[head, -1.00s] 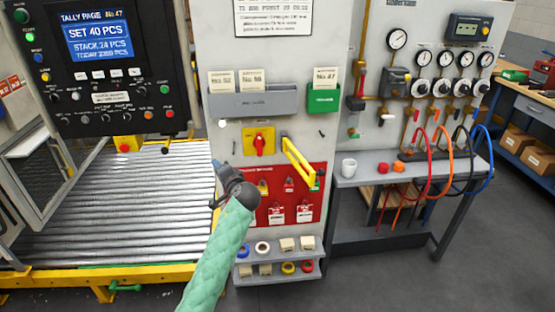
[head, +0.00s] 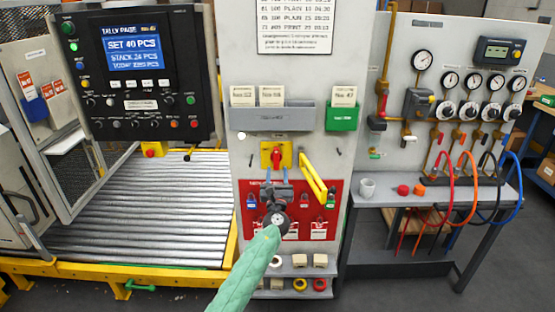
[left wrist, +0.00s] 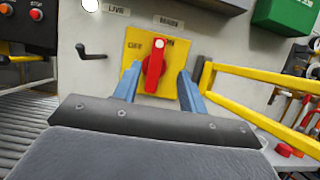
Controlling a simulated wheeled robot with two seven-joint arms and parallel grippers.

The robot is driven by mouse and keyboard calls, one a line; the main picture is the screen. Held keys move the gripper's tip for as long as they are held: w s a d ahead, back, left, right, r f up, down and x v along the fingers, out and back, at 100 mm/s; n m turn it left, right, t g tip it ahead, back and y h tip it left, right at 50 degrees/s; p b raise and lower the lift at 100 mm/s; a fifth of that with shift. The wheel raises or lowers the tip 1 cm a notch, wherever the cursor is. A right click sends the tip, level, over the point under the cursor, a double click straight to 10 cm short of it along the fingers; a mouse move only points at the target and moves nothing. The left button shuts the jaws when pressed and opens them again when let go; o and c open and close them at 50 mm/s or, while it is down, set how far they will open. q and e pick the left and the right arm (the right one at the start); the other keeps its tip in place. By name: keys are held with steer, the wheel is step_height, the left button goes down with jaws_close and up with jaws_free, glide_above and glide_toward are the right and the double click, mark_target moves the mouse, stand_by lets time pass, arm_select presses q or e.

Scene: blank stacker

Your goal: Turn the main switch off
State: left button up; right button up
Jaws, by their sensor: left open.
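The main switch is a red rotary handle (head: 276,155) on a yellow plate (head: 265,160) on the grey panel. In the left wrist view the handle (left wrist: 154,68) stands nearly upright with a slight tilt, its white mark at the top. "OFF" is on the plate's left; the label on the right is partly hidden. My left gripper (head: 276,173) is just below and in front of the switch in the head view. In the left wrist view its blue fingers (left wrist: 158,84) are open on either side of the handle, with nothing between them clearly touched. My right gripper is not in view.
A yellow bar (head: 313,178) juts out right of the switch. A red lockout board (head: 330,210) with padlocks and tags is below. A grey card holder (head: 300,117) and green holder (head: 342,118) are above. A black hook (left wrist: 90,52) is at left.

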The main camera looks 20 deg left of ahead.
mark_target(276, 156)
arm_select(q)
steer(key=x, duration=0.2)
steer(key=p+x, duration=0.1)
steer(key=x, duration=0.2)
steer(key=shift+a+p, duration=0.2)
steer(key=shift+p, duration=0.1)
steer(key=shift+x, duration=0.85)
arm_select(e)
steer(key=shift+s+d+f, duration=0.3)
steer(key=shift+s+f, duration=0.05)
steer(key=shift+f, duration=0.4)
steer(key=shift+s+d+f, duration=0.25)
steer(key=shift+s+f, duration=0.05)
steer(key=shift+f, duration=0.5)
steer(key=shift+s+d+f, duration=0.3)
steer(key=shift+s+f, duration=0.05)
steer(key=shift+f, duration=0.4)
arm_select(q)
steer(key=shift+f, duration=0.1)
steer(key=shift+c, duration=0.4)
steer(key=c, duration=0.7)
jaws_close()
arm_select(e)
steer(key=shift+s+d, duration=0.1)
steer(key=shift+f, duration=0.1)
arm_select(q)
steer(key=shift+f, duration=0.1)
